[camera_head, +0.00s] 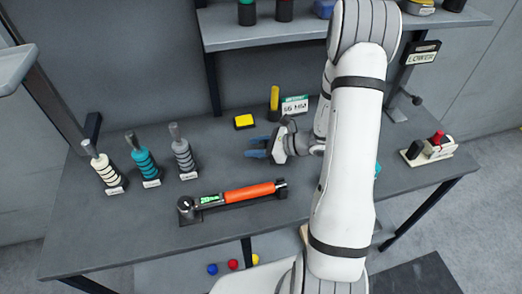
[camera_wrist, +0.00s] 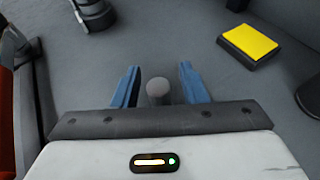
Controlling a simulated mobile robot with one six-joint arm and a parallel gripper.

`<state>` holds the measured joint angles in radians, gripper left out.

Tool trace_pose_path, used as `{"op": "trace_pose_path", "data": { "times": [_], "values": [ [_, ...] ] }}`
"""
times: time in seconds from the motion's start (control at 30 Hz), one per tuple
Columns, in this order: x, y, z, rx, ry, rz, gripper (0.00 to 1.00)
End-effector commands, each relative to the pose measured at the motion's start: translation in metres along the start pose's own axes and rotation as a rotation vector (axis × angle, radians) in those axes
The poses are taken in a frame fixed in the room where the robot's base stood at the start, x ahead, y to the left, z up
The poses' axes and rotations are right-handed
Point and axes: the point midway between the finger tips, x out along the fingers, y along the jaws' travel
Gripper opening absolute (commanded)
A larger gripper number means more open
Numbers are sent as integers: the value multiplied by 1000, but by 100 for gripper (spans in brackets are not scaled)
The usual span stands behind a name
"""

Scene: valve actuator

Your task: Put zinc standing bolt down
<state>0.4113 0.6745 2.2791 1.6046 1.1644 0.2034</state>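A grey cylinder with a rounded top (camera_wrist: 158,90), which looks like the zinc bolt, shows between my gripper's fingers in the wrist view. Its lower part is hidden by the gripper body, so I cannot tell whether it rests on the table. My gripper (camera_wrist: 159,84) has its blue fingers apart, with a visible gap on each side of the cylinder. In the head view my gripper (camera_head: 258,148) is low over the middle of the table (camera_head: 225,150), pointing left. The cylinder cannot be made out there.
White (camera_head: 104,168), teal (camera_head: 144,160) and grey (camera_head: 183,153) ribbed pieces stand at the left. An orange-handled torque wrench (camera_head: 250,193) lies in front. A yellow block (camera_head: 244,121) and yellow post (camera_head: 274,98) are behind. A red-button box (camera_head: 437,145) is at the right.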

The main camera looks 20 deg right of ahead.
Motion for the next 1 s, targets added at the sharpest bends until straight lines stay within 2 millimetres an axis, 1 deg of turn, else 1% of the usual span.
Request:
{"op": "trace_pose_path", "data": {
  "times": [0.03,0.07,0.4,0.47,0.8,1.0],
  "values": [
    [0,0,0,0,0,0,34],
    [0,0,0,0,0,0,32],
    [0,0,0,0,0,1,4],
    [0,0,0,0,0,1,0],
    [0,0,1,-1,-1,2,0],
    [-4,0,11,-3,-1,1,0]
  ]
}}
